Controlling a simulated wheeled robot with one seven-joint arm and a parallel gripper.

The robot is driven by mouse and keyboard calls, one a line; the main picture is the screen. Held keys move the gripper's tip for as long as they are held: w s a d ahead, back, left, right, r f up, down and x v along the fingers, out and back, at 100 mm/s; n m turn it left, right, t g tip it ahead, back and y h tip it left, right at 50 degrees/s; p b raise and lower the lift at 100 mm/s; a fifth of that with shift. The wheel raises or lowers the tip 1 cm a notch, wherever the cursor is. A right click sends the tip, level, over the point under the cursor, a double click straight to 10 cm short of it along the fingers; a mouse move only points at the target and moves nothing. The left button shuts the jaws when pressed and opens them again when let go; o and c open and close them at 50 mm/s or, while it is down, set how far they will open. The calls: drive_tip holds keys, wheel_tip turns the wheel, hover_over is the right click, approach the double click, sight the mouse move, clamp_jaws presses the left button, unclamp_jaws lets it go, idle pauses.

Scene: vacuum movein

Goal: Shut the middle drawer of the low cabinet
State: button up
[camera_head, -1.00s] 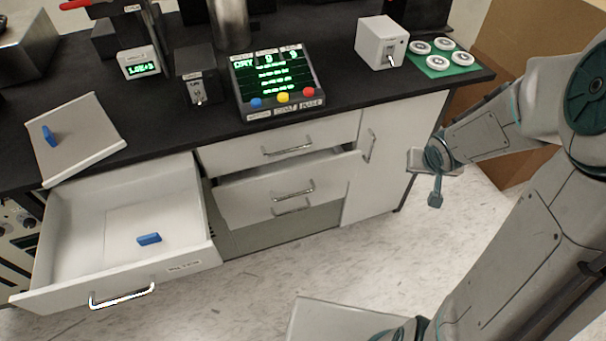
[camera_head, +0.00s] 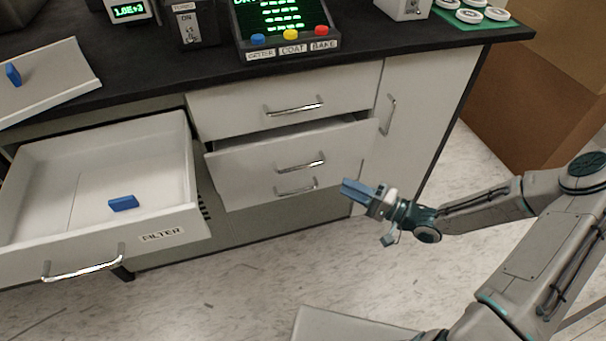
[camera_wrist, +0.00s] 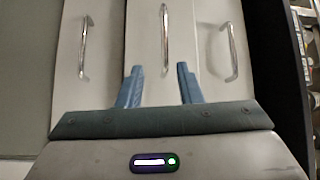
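The middle drawer (camera_head: 255,170) of the low cabinet is pulled part-way out, with a dark gap above its front. Its metal handle (camera_head: 301,162) faces me. The top drawer (camera_head: 230,106) above looks shut, and a lower handle (camera_head: 296,187) shows just below. My gripper (camera_head: 352,189) is in front of the cabinet, to the right of the middle drawer's handle and a little lower. In the wrist view its two blue fingers (camera_wrist: 160,85) are apart with nothing between them, pointing at the drawer fronts. The middle handle (camera_wrist: 164,40) stands ahead, between the finger lines.
A wide drawer labelled FILTER (camera_head: 60,240) stands far open at left, with a blue block (camera_head: 123,203) inside. A cabinet door (camera_head: 410,120) is at right. The black counter (camera_head: 130,75) carries a button panel (camera_head: 290,45) and a tilted tray (camera_head: 50,85).

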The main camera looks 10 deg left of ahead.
sight(303, 166)
drive_tip(key=shift+y, duration=0.3)
drive_tip(key=b+x, duration=0.1)
drive_tip(key=x, duration=0.6)
drive_tip(key=b+x, duration=0.2)
drive_tip(key=x, duration=0.4)
drive_tip(key=shift+s+a+r, duration=0.1)
drive_tip(key=shift+a, duration=0.35)
clamp_jaws()
